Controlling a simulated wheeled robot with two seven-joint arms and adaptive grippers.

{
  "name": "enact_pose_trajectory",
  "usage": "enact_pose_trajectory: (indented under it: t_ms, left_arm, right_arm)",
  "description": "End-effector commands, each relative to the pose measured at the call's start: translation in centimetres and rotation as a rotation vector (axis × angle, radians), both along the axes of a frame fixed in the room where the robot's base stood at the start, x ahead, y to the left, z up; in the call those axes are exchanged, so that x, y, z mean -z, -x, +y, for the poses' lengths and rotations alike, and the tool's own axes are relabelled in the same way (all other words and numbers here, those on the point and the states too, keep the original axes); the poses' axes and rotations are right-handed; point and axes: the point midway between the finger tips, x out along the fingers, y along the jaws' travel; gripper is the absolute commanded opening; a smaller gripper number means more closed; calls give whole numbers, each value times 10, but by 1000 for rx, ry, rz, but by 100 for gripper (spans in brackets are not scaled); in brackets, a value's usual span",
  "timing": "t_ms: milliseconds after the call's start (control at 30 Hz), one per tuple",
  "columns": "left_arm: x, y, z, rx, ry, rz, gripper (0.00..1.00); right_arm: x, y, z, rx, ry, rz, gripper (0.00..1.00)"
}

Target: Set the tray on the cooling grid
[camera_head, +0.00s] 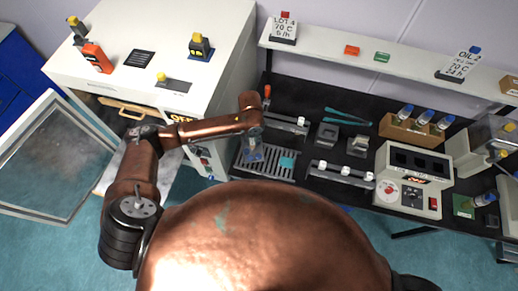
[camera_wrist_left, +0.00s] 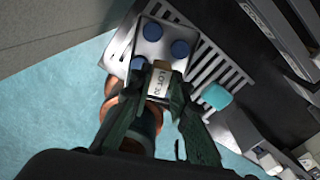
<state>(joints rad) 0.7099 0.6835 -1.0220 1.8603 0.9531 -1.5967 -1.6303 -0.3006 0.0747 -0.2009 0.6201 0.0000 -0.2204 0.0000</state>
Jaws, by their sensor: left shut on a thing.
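My left gripper (camera_head: 252,125) is shut on a small metal tray, at an end labelled LOT 30. In the left wrist view the gripper (camera_wrist_left: 168,92) grips this end, and the tray (camera_wrist_left: 165,38) carries blue round pieces (camera_wrist_left: 180,48). The tray also shows in the head view (camera_head: 254,154), partly covered by the gripper. The slatted cooling grid (camera_head: 272,174) lies on the dark bench; the wrist view shows its slats (camera_wrist_left: 222,68) beside the tray. The tray is over the grid's left part. I cannot tell whether it touches the slats. My right gripper is not in view.
A turquoise piece (camera_head: 287,162) lies on the grid's right part. A white oven (camera_head: 165,60) with its glass door (camera_head: 60,155) open stands at the left. A rail with white knobs (camera_head: 342,172) and a white instrument (camera_head: 410,180) stand to the right.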

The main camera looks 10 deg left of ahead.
Motion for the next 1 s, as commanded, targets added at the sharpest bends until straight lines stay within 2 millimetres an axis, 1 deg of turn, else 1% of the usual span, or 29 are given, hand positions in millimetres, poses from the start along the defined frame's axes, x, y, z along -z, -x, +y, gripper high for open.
enact_pose_trajectory:
  t_ms: [33, 100, 333, 533, 933, 967, 1000]
  left_arm:
    - [8, 0, 0, -2, 0, 1, 0]
    - [18, 0, 1, -3, 0, 0, 0]
    - [37, 0, -1, -1, 1, 0, 0]
    - [63, -1, -1, -1, 1, -1, 0]
    - [69, -1, -2, 1, 0, -3, 0]
    - [69, -1, -2, 1, 0, -2, 19]
    - [68, -1, -2, 1, 0, -2, 22]
  right_arm:
    - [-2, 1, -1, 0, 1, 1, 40]
    - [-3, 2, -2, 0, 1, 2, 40]
    - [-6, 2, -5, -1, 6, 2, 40]
    - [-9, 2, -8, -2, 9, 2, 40]
    - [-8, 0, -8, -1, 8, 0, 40]
    - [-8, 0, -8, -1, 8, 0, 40]
    - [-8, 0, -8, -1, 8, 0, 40]
